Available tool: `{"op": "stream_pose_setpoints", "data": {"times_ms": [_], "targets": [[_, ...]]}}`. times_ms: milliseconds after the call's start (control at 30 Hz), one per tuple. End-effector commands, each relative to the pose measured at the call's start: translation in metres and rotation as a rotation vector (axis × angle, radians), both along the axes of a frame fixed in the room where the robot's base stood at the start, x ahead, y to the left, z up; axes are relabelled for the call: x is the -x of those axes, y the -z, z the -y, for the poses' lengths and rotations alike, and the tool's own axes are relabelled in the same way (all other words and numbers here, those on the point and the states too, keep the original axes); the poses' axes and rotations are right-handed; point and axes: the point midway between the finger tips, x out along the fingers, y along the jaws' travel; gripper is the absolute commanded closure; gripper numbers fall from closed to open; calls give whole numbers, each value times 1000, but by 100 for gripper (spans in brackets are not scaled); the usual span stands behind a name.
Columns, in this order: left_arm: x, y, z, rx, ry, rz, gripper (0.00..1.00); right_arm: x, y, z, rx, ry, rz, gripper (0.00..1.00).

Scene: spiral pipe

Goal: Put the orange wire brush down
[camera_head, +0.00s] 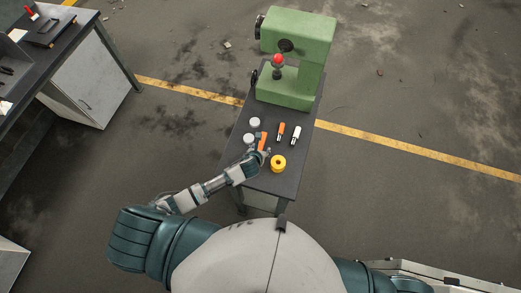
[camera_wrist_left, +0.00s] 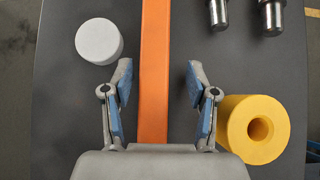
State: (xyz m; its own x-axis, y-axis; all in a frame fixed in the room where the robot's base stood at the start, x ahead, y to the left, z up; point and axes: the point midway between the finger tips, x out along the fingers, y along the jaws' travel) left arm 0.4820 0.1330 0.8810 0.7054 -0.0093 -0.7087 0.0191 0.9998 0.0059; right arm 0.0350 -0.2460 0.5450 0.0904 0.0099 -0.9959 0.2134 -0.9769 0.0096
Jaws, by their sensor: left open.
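The orange wire brush (camera_head: 263,139) lies on the small dark table. In the left wrist view its long flat orange handle (camera_wrist_left: 154,60) runs up the picture between my fingers. My left gripper (camera_head: 262,153) is at the near end of the brush, above the table. In the left wrist view the left gripper (camera_wrist_left: 158,75) is open, with a gap between each finger and the handle. The bristles are not clearly visible. My right gripper is not in view.
The table (camera_head: 232,158) also bears a yellow ring (camera_head: 278,163), white round pieces (camera_head: 255,122), an orange-handled tool (camera_head: 281,130) and a white tool (camera_head: 296,134). A green machine (camera_head: 294,65) stands at the far end. A workbench (camera_head: 70,40) is at far left.

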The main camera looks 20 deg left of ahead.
Motion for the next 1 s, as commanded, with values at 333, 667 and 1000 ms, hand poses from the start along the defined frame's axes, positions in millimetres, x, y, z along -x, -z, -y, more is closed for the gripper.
{"op": "stream_pose_setpoints", "data": {"times_ms": [333, 667, 1000], "targets": [[0, 0, 0, 0, 0, 0, 82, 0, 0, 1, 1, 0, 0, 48], [0, 0, 2, -1, 0, 0, 100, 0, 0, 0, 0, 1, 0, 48], [-1, -21, 0, -1, 2, 4, 100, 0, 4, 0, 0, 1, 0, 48]]}}
